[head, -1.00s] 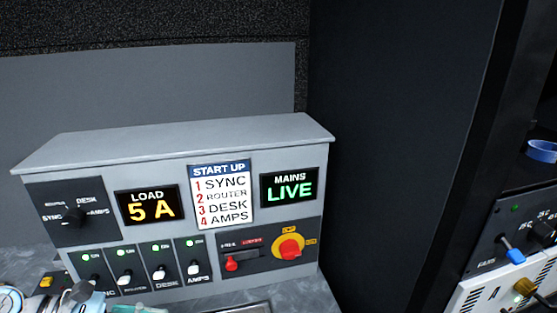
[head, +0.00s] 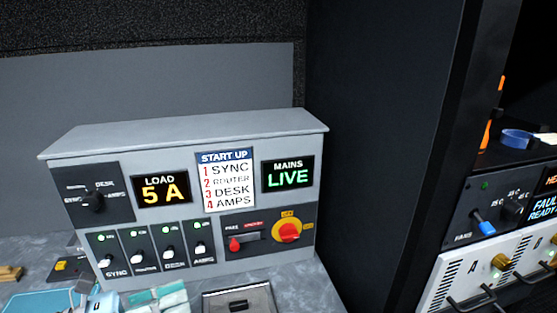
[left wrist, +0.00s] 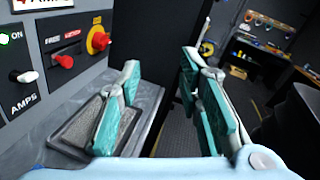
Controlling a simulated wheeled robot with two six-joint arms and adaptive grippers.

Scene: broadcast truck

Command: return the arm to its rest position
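My left gripper (head: 158,302) shows at the bottom edge of the head view, in front of the grey power panel, with only part of its teal fingers in frame. In the left wrist view its two teal fingers (left wrist: 165,108) stand wide apart with nothing between them. The gripper is clear of the panel's switches. My right gripper is in neither view.
The grey power panel (head: 100,144) reads LOAD 5 A and MAINS LIVE, with green lamps lit over its switches. A tray (head: 262,293) lies on the counter before it. A dark rack (head: 390,140) stands at the right, holding a blue tape roll (head: 517,138).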

